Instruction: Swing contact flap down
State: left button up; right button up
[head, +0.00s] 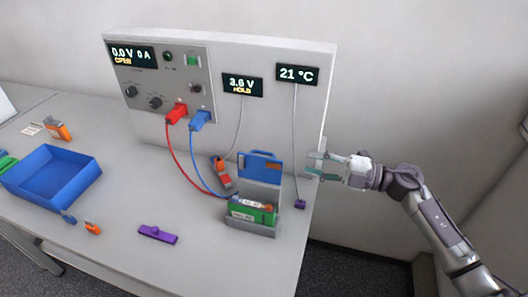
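The contact flap (260,165) is a blue plate with a handle cut-out at its top. It stands upright at the back of the grey battery holder (263,230). A green battery (249,214) with a white label lies in the holder below the flap. My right gripper (314,165) comes in from the right, to the right of the flap at about its height in the picture. Its fingers are spread and empty, apart from the flap. My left gripper is out of view.
The white panel behind carries displays and red (176,113) and blue (200,119) plugs, whose cables run down to the holder. An orange-grey clip (221,172), a purple sensor (300,204), a purple bar (158,234) and a blue tray (50,194) are on the table. The front is mostly clear.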

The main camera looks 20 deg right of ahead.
aim_at(264, 153)
jog(key=p+x, duration=0.3)
jog(key=x, duration=0.9)
jog(key=shift+a+r+p, duration=0.1)
jog(key=shift+a+p, duration=0.05)
jog(key=shift+p, duration=0.25)
jog(key=shift+w+a, duration=0.35)
jog(key=shift+a, duration=0.1)
grip_shut()
